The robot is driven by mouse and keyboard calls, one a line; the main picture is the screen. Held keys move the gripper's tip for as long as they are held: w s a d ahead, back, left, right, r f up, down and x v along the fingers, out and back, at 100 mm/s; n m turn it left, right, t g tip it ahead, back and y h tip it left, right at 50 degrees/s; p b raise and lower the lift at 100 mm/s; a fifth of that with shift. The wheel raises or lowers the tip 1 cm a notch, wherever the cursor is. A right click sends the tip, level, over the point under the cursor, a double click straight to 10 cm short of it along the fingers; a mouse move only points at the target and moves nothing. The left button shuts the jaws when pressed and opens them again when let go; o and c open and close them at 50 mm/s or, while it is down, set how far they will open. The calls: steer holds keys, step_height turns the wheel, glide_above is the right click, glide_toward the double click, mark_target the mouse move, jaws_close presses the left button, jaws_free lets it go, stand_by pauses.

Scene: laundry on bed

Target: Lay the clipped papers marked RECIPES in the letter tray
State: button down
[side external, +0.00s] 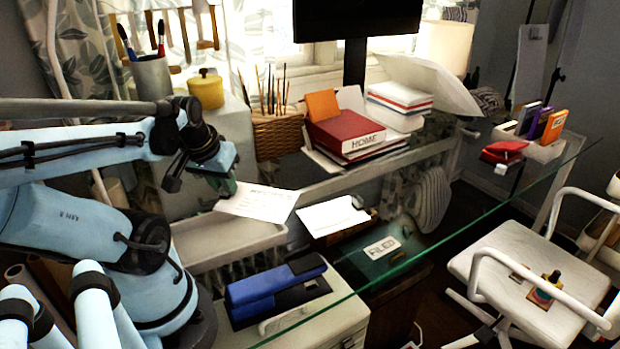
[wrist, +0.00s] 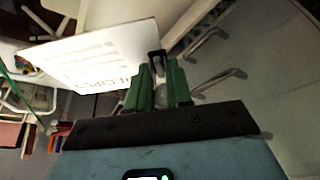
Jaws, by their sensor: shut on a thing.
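My gripper (side external: 226,188) is shut on a white sheaf of clipped papers (side external: 258,203), held by its left end in the side view and tilted slightly. In the wrist view the papers (wrist: 95,58) stretch up and left from my green fingertips (wrist: 160,88), with a black clip (wrist: 156,60) at the near edge. Their large print is too blurred to read. Below them is a pale shallow tray (side external: 200,258), which looks like the letter tray; the papers overlap its right end in the picture, apparently above it. A second clipped white sheaf (side external: 332,216) lies to the right.
A blue stapler-like object (side external: 272,288) is in front of the tray. A green box marked FILED (side external: 382,248) is to the right. Behind are a wicker basket (side external: 277,138) and red books marked HOME (side external: 346,132). A glass tabletop edge (side external: 430,258) crosses the front.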

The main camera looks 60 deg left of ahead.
steer(key=shift+s+a+f, duration=0.15)
steer(key=shift+a+f, duration=0.25)
steer(key=shift+f, duration=0.55)
steer(key=shift+s+a+f, duration=0.15)
steer(key=shift+a+f, duration=0.3)
steer(key=shift+f, duration=0.45)
steer(key=shift+s+a+f, duration=0.15)
steer(key=shift+a+f, duration=0.25)
steer(key=shift+f, duration=0.55)
steer(key=shift+f, duration=0.3)
steer(key=c, duration=1)
jaws_free()
steer(key=shift+r, duration=0.1)
